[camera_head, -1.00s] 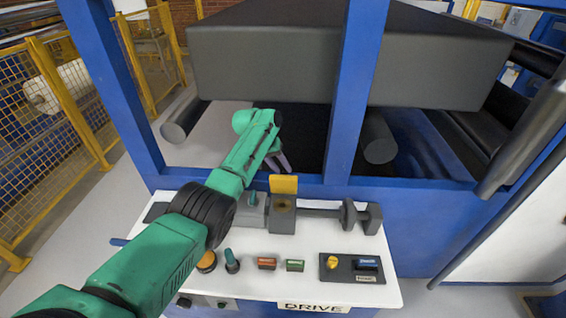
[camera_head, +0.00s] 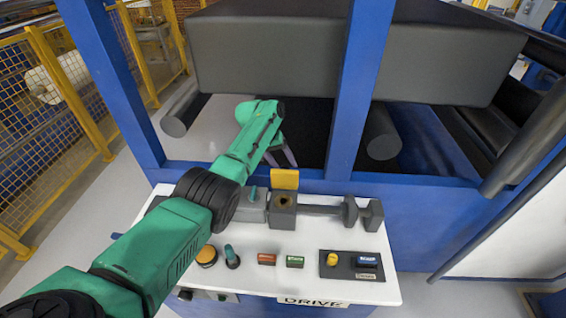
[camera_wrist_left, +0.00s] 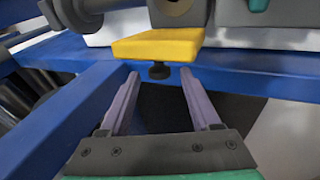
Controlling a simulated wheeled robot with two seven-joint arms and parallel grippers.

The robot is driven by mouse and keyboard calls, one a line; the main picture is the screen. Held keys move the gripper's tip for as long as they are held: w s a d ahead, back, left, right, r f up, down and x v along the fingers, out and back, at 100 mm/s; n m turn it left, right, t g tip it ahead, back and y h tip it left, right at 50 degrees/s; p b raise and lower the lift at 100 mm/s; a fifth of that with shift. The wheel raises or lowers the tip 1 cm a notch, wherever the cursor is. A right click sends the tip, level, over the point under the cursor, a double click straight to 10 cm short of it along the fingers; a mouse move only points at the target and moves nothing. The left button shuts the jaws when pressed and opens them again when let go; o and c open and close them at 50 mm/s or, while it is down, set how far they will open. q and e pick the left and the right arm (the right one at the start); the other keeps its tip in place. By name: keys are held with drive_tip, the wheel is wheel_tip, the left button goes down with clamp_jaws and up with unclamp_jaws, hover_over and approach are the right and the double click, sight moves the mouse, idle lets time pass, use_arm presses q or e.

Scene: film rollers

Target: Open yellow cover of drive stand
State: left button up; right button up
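The yellow cover (camera_head: 285,179) stands upright at the back edge of a grey block (camera_head: 283,217) on the drive stand. The top of the block shows a brownish round recess. In the left wrist view the cover (camera_wrist_left: 158,45) is a flat yellow plate with a black knob (camera_wrist_left: 159,71) under it. My left gripper (camera_head: 283,164) is just behind the cover in the head view. It is open and empty; its two purple-grey fingers (camera_wrist_left: 159,74) point at the cover, with the knob between their tips. I cannot tell whether they touch it. My right gripper is not in view.
The white panel (camera_head: 250,282) carries a grey shaft, an orange button, a green-topped switch, red and green buttons and a dark box with a yellow knob (camera_head: 332,258). A blue post (camera_head: 357,90) rises behind it. A large dark roller block (camera_head: 290,55) hangs above.

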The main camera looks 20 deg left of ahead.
use_arm(q)
drive_tip(key=shift+a+r, duration=0.1)
drive_tip(key=shift+r, duration=0.2)
drive_tip(key=shift+p+v, duration=0.6)
drive_tip(key=shift+v, duration=0.6)
drive_tip(key=b+v, duration=0.2)
drive_tip(key=v, duration=0.9)
drive_tip(key=shift+s+r, duration=0.2)
drive_tip(key=shift+a, duration=0.15)
